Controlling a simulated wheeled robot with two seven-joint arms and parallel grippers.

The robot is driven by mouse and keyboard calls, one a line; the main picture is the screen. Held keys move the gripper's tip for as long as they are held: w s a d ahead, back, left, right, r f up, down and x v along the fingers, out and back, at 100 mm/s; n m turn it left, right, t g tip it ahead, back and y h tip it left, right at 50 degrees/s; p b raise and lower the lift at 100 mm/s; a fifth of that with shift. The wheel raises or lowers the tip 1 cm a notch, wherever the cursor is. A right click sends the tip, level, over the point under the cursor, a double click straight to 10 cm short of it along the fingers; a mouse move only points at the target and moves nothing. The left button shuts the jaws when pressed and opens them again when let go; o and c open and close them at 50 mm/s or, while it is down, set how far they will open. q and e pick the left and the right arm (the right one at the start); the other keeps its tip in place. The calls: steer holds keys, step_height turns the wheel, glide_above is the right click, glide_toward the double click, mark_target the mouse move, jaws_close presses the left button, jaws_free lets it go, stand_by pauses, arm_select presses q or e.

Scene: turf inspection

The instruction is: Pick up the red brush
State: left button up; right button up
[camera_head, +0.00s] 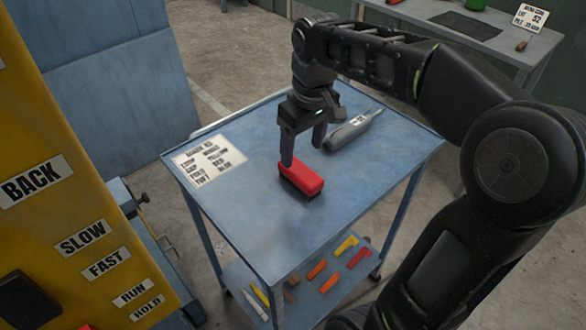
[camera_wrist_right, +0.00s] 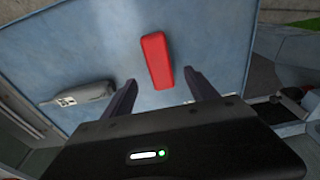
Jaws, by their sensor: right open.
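The red brush (camera_head: 302,178) lies on the blue top of the cart (camera_head: 262,222), its red back up and dark bristles below. My right gripper (camera_head: 302,155) is open above the brush's far end, pointing down, with nothing between its fingers. In the right wrist view the red brush (camera_wrist_right: 157,60) lies just beyond the two spread fingertips (camera_wrist_right: 162,82), roughly centred between them. Whether a finger touches the brush cannot be told. My left gripper is not in view.
A grey tool (camera_head: 354,130) with a label lies behind the brush. A printed card (camera_head: 209,159) lies at the cart's left corner. Several coloured pieces (camera_head: 330,270) lie on the lower shelf. A yellow panel (camera_head: 75,190) stands at left. The front of the cart top is clear.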

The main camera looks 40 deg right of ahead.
mark_target(300, 170)
steer(key=shift+w+f, duration=0.15)
steer(key=shift+f, duration=1.15)
steer(key=shift+w+f, duration=0.15)
steer(key=shift+f, duration=2.45)
